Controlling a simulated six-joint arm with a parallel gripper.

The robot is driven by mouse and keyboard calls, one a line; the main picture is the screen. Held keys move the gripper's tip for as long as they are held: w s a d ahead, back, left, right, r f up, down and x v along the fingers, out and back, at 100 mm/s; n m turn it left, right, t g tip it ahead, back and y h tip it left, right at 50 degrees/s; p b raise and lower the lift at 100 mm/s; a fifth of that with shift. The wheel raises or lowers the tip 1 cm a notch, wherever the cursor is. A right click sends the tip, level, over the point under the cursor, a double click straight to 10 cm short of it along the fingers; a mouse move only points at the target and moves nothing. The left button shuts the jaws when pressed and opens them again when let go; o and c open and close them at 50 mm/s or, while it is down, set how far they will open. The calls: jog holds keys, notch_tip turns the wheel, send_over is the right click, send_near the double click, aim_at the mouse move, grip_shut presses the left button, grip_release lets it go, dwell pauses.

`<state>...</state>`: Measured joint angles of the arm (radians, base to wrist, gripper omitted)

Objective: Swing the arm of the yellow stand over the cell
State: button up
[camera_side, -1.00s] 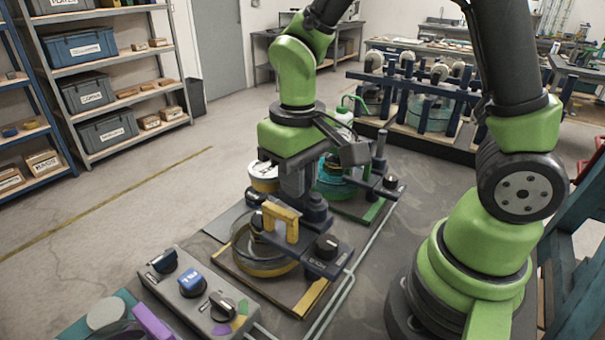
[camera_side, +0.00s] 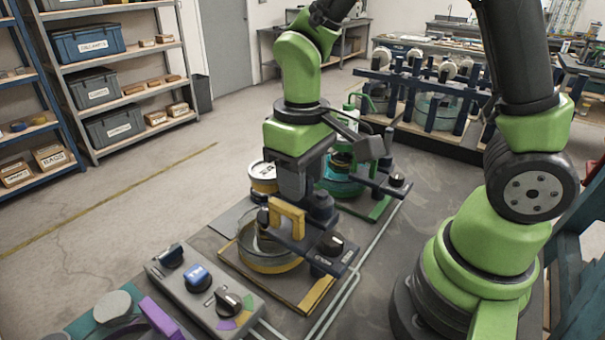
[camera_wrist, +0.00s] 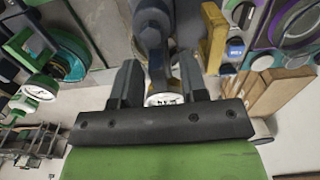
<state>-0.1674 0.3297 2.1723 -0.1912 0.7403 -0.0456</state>
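The yellow stand has a glass cell with a yellow base (camera_side: 262,258) on a wooden board. Its dark arm (camera_side: 300,243) carries a yellow arch handle (camera_side: 287,218) and a black knob (camera_side: 331,243). The arm's left end appears above the cell in the side view; exact alignment is unclear. My gripper (camera_side: 297,192) points down just behind the handle, near the dark post (camera_side: 319,205). In the wrist view my gripper (camera_wrist: 158,80) has its fingers apart, with dark cylindrical parts beyond them. The yellow handle (camera_wrist: 213,38) lies to the right, outside the fingers. Contact is unclear.
A green stand (camera_side: 345,180) and a white-and-yellow tub (camera_side: 263,175) stand behind. A grey control box (camera_side: 205,290) with knobs and a purple handle (camera_side: 160,318) are in front. A rack of dark blue posts (camera_side: 425,100) is at the back.

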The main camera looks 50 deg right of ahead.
notch_tip(320, 180, up, 10)
jog(key=shift+f, duration=0.1)
dwell(0.6)
dwell(0.5)
jog(key=s+d+r+m+t+y, duration=0.1)
jog(key=s+r+m+t+y, duration=0.1)
jog(key=s+r+m+t, duration=0.2)
jog(key=s+t, duration=0.3)
jog(key=s, duration=0.3)
jog(key=shift+d, duration=0.2)
